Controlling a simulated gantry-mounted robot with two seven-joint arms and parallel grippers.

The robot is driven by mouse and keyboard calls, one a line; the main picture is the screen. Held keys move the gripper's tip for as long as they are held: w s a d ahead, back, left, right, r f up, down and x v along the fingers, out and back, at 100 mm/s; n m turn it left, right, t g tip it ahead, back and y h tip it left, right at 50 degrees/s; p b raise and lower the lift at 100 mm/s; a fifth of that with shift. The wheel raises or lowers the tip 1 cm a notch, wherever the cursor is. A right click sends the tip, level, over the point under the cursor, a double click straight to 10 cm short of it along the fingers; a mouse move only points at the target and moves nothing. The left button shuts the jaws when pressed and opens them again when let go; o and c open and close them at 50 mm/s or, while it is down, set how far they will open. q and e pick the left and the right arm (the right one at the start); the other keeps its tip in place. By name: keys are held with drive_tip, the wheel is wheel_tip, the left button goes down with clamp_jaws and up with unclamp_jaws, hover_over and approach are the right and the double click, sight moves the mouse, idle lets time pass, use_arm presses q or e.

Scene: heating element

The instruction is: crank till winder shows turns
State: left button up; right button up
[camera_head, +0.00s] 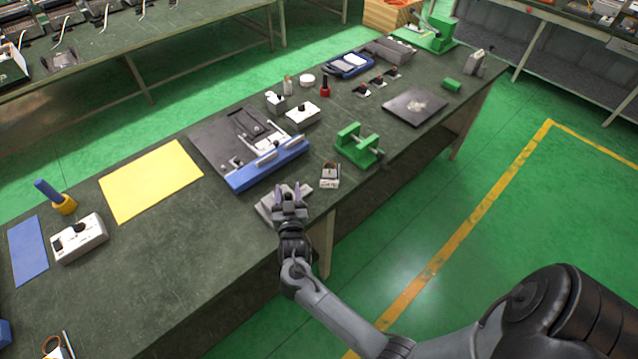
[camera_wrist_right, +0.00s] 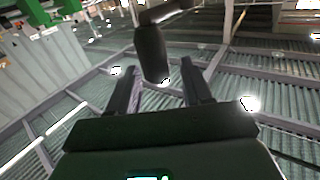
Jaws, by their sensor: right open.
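My right gripper (camera_head: 287,192) is open at the front edge of the bench. Its fingers reach over a grey stepped block, which they partly hide in the head view. In the right wrist view, a dark cylindrical handle (camera_wrist_right: 152,52) on a grey arm (camera_wrist_right: 166,12) shows between and beyond the two spread fingers. I cannot tell whether a finger touches it. A green frame (camera_head: 357,146) with upright ends stands to the right of the gripper, and a small white box (camera_head: 330,176) sits in front of it. No turns reading is legible. My left gripper is not in view.
A blue-edged fixture (camera_head: 268,165) lies behind the gripper. A yellow sheet (camera_head: 150,180) and a white switch box (camera_head: 80,239) are to the left. A dark plate (camera_head: 414,106) lies further right.

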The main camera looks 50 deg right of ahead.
wheel_tip(320, 180, up, 2)
drive_tip(key=s+d+r, duration=0.5)
drive_tip(key=s+r, duration=0.1)
drive_tip(key=s, duration=0.4)
drive_tip(key=shift+s+r+p, duration=0.25)
drive_tip(key=shift+p, duration=0.15)
drive_tip(key=shift+d, duration=0.1)
